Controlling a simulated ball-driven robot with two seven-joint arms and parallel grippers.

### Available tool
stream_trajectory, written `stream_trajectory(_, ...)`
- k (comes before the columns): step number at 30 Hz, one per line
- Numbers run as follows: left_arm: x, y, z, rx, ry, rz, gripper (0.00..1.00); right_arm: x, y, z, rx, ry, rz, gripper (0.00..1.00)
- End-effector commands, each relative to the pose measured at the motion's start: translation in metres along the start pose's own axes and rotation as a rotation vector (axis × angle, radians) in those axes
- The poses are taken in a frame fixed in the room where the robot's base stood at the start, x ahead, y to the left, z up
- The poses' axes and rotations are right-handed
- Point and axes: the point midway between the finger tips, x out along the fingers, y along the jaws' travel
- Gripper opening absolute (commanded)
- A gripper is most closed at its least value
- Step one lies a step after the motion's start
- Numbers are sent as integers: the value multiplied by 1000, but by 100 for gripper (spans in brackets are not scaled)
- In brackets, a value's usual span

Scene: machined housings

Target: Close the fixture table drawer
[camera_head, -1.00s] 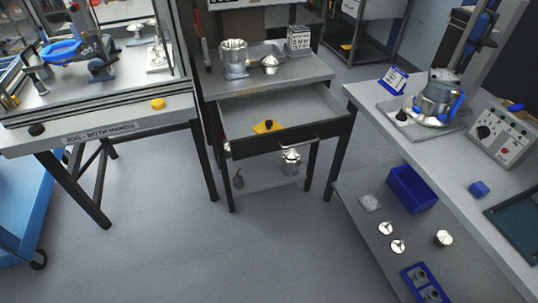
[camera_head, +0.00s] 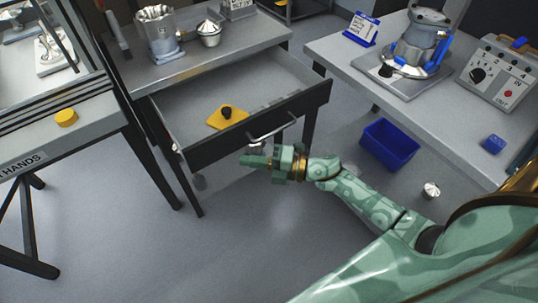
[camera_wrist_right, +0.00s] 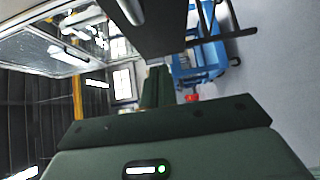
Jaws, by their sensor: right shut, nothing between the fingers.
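The fixture table drawer (camera_head: 183,128) is pulled out from under the grey table top. Its dark front panel (camera_head: 212,147) carries a pale bar handle (camera_head: 272,131). A yellow plate with a black knob (camera_head: 222,121) lies inside it. My right gripper (camera_head: 246,161) is shut and empty, just in front of and below the handle, its fingers pointing left. I cannot tell whether it touches the panel. In the right wrist view, the shut fingers (camera_wrist_right: 156,88) show below the dark drawer front (camera_wrist_right: 163,28), with part of the handle (camera_wrist_right: 130,10) at the top. My left gripper is out of view.
A metal housing (camera_head: 160,34) and a small domed part (camera_head: 209,34) stand on the table top. To the right is a bench with a control box (camera_head: 497,75), and a blue bin (camera_head: 390,145) lower down. A machine stand with a yellow button (camera_head: 66,117) is at left.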

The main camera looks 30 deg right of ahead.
Motion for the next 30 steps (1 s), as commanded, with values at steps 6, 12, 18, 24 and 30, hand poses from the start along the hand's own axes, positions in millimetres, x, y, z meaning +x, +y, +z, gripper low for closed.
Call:
stream_trajectory(6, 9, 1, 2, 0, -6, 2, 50, 35, -3, 14, 1, -2, 0, 0)
stream_trajectory(12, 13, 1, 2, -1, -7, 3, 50, 47, -2, 26, 3, -1, -1, 0)
stream_trajectory(18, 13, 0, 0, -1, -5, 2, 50, 49, -1, 28, 3, -1, -1, 0)
stream_trajectory(24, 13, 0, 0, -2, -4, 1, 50, 49, -1, 29, 3, -1, -1, 0)
stream_trajectory(30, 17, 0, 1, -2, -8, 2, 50, 54, -2, 34, 2, -2, -1, 0)
